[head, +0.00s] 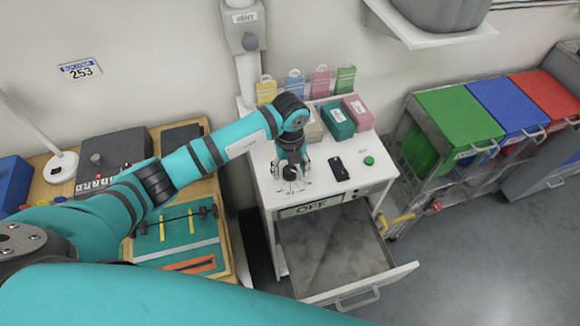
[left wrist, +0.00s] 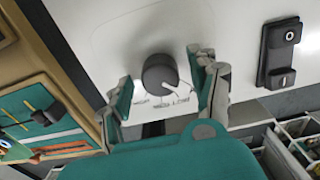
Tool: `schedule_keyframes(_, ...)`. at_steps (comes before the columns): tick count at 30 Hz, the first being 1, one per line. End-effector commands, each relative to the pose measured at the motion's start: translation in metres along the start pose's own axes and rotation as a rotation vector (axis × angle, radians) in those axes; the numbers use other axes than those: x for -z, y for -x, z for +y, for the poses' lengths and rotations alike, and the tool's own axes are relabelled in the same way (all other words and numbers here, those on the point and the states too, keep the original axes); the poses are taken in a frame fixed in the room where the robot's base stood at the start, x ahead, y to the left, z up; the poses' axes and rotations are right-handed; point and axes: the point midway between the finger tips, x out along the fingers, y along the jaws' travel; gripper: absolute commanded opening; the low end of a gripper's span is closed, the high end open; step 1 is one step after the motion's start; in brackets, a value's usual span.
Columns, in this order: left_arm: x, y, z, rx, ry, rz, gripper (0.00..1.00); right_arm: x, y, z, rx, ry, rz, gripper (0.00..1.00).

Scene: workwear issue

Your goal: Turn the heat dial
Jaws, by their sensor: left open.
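The heat dial (left wrist: 160,73) is a dark round knob on a white top, with small printed labels beside it in the left wrist view. A pale pointer mark shows on its lower right side. My left gripper (head: 291,178) is open over the white cabinet top (head: 327,150) in the head view. In the left wrist view its fingers stand on either side of the dial, with a visible gap on each side. In the head view the gripper largely hides the dial. A sign reading OFF (head: 312,207) is on the cabinet front. My right gripper is not in view.
A black switch block (head: 339,169) and a green button (head: 369,160) are right of the gripper. Colored boxes (head: 338,122) stand behind it. An open drawer (head: 372,297) juts out below. A tool bench (head: 222,240) is left, and lidded bins (head: 458,113) are right.

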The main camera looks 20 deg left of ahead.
Motion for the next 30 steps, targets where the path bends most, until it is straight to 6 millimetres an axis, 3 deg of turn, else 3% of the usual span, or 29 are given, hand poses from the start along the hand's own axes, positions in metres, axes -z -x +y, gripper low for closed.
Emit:
schedule_keyframes(1,0.000,0.000,0.000,0.000,0.000,0.000,0.61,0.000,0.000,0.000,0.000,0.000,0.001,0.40)
schedule_keyframes(14,0.000,0.001,0.000,0.000,0.000,0.000,0.06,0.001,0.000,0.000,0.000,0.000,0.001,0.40)
schedule_keyframes(23,-0.001,-0.001,0.000,0.000,-0.049,-0.001,0.06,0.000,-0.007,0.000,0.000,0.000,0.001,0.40)
schedule_keyframes(30,-0.002,-0.002,0.000,0.001,-0.193,-0.003,0.06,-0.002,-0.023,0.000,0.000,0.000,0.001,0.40)
